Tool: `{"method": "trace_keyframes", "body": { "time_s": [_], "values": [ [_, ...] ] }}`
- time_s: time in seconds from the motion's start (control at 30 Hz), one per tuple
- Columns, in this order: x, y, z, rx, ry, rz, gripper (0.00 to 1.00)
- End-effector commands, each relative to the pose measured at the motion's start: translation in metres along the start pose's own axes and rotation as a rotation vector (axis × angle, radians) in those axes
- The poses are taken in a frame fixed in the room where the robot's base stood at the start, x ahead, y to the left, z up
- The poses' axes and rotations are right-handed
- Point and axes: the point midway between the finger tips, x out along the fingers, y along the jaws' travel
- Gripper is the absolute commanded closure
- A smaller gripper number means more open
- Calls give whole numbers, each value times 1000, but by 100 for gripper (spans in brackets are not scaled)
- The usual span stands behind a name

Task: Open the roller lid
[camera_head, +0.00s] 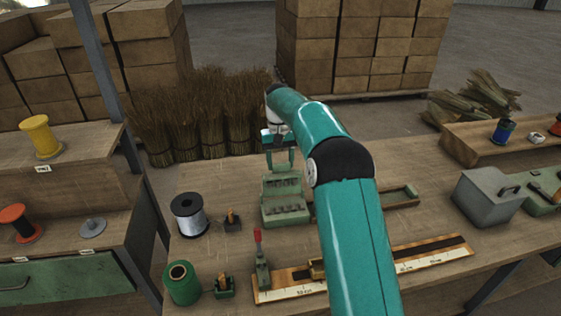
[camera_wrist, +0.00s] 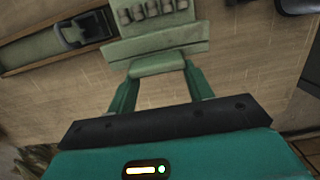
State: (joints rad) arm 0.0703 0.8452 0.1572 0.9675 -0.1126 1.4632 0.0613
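The green roller box (camera_head: 285,210) stands on the bench, with a row of rollers showing in it. Its lid (camera_head: 281,186) stands raised at the back of the box, so the rollers are uncovered. In the wrist view the box (camera_wrist: 150,12) is at the top, with the lid plate (camera_wrist: 158,46) below it and a pale green tab (camera_wrist: 157,66) on the lid's edge. My gripper (camera_head: 281,165) is above the lid. Its fingers (camera_wrist: 160,80) are wide apart, with tips at either end of the tab. Whether they press on it is unclear.
A silver wire spool (camera_head: 190,214) and a small dark block stand left of the box. A grey lidded box (camera_head: 490,196) is at the right. Broom bundles (camera_head: 205,110) stand behind the bench.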

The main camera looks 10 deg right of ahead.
Motion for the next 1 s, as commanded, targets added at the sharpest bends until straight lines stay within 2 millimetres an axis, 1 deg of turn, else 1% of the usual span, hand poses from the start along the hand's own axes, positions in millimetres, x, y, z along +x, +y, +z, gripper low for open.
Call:
{"method": "trace_keyframes", "body": {
  "time_s": [0.03, 0.07, 0.1, 0.4, 0.53, 0.67, 0.8, 1.0],
  "values": [
    [1, 0, 0, 0, -2, 0, 38],
    [1, 0, 0, 0, -2, 0, 32],
    [0, 0, 0, 0, -2, 0, 24],
    [-1, 0, -2, 0, -1, 0, 24],
    [-10, 0, -2, 0, 0, 0, 24],
    [-32, 0, -2, -1, 3, 0, 24],
    [-62, -1, -2, -1, 4, 0, 24],
    [-94, 0, -2, 1, 1, 0, 24]
  ]
}}
